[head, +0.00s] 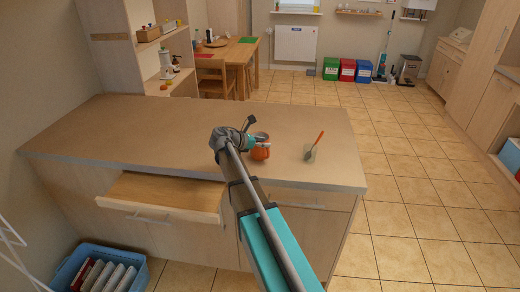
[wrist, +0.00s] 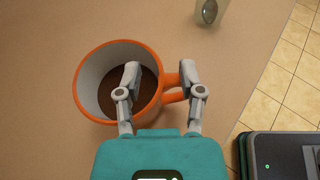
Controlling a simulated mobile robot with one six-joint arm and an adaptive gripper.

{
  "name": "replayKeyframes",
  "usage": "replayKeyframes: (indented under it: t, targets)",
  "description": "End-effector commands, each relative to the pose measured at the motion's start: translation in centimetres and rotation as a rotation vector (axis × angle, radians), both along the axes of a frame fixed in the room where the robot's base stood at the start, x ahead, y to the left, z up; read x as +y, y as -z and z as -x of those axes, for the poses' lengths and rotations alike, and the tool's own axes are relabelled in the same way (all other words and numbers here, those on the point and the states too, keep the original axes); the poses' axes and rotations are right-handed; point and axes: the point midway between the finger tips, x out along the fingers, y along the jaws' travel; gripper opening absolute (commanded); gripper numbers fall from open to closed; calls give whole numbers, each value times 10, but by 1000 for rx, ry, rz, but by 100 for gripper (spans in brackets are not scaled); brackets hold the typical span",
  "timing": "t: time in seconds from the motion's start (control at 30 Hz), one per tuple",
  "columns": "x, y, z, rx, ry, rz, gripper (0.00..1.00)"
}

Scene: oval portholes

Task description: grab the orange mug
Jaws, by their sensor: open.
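The orange mug (wrist: 88,61) stands upright on the counter in the wrist view, with a pale inside and a dark brown bottom or content. Its handle points right. My gripper (wrist: 160,72) is open over it. The left finger is over the mug's opening and the right finger is beyond the wall, over the handle. The mug's near right wall lies between the fingers. In the head view the orange mug (head: 261,152) sits on the countertop, partly hidden by my gripper (head: 249,130).
A glass with an orange-handled utensil (head: 311,150) stands right of the mug on the counter (head: 150,130). The counter's right edge is near it. An open drawer (head: 165,194) sticks out at the front left. The counter left of the mug is clear.

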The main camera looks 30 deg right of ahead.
Motion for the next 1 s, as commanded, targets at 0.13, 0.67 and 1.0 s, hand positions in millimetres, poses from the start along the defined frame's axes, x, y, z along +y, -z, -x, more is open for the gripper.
replayKeyframes:
  t: [0.13,0.67,1.0]
  targets:
    - [0,0,0,0,0,0,50]
    - [1,0,0,0,-1,0,0]
    - [1,0,0,0,-1,1,0]
